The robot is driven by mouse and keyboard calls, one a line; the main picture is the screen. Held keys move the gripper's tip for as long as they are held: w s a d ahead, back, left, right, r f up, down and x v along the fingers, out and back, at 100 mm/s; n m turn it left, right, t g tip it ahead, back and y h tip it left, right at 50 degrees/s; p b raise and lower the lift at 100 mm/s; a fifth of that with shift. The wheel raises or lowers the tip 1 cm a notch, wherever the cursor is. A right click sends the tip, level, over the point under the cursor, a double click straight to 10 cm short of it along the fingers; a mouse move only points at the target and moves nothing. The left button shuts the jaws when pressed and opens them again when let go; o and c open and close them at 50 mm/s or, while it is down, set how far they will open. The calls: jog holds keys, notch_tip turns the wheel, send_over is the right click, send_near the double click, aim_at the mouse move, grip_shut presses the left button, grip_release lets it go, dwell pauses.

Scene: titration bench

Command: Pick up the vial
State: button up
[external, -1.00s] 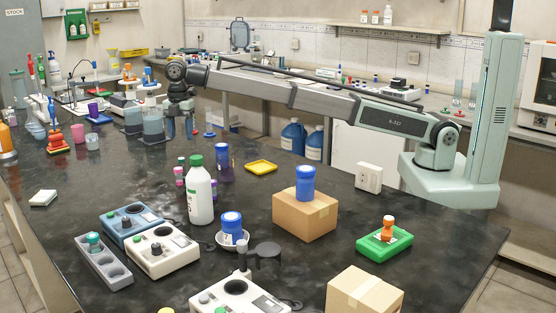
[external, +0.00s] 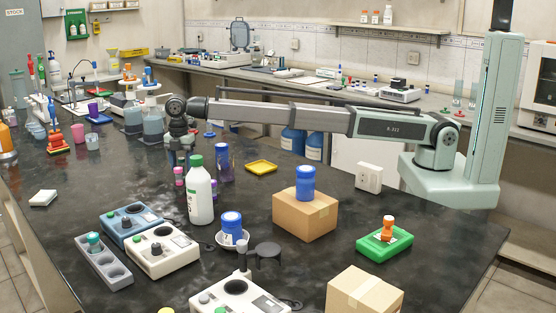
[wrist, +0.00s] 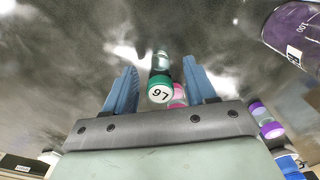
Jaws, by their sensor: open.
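Several small capped vials stand close together on the black bench, and the task does not say which one is meant. In the wrist view a green-capped vial (wrist: 160,88) marked 97 lies between my fingers. A pink-capped vial (wrist: 179,97) is partly hidden beside it. A purple-capped vial (wrist: 267,121) is outside the right finger. My gripper (wrist: 161,82) is open, with blue fingers either side of the green-capped vial and no clear contact. In the external view my gripper (external: 180,158) points down at the vials behind the white bottle; a pink cap (external: 179,171) shows below it.
A white green-capped bottle (external: 200,191) stands just in front of the vials. A purple bottle (external: 223,163) stands to their right, also in the wrist view (wrist: 298,32). A yellow tray (external: 261,167) and a cardboard box (external: 305,217) are farther right. Bare bench lies left of the vials.

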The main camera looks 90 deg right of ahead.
jog(key=shift+f, duration=0.7)
grip_shut()
